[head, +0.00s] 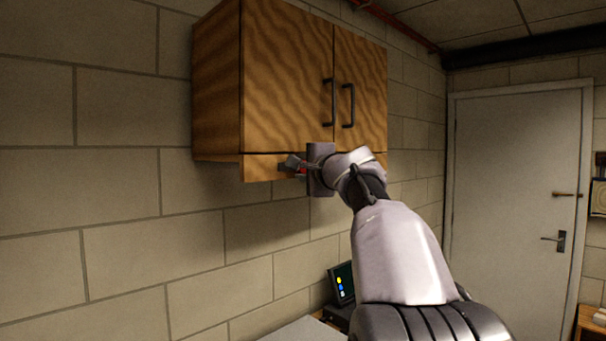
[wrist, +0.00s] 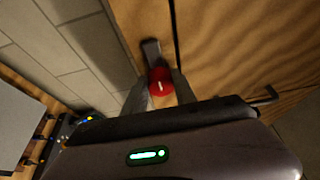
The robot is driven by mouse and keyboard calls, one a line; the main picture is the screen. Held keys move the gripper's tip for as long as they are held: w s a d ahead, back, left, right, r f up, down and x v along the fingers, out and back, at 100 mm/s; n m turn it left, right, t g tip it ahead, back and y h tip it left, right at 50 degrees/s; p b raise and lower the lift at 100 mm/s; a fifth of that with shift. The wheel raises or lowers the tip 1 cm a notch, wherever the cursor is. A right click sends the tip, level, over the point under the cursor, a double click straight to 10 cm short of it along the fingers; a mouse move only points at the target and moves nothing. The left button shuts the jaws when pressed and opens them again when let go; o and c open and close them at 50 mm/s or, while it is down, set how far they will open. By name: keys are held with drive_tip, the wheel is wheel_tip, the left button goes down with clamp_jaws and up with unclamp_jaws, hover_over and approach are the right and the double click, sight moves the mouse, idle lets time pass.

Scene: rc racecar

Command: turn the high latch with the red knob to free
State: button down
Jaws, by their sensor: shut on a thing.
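The red knob (wrist: 160,80) of the latch sits between the two fingers of my gripper (wrist: 160,93) in the wrist view. My gripper is shut on it. The latch's dark plate (wrist: 151,50) shows just beyond the knob on the wooden front.
The cabinet's two doors are closed and carry dark handles (head: 347,106). A block wall (head: 130,240) lies behind. A dark device with a screen (head: 343,283) stands below. A white door (head: 515,190) is at the right. The space below the cabinet looks free.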

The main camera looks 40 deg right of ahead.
idle(0.3)
drive_tip(key=c, duration=1)
unclamp_jaws()
drive_tip(key=b+v, duration=0.3)
drive_tip(key=v, duration=1.4)
drive_tip(key=shift+s, duration=0.15)
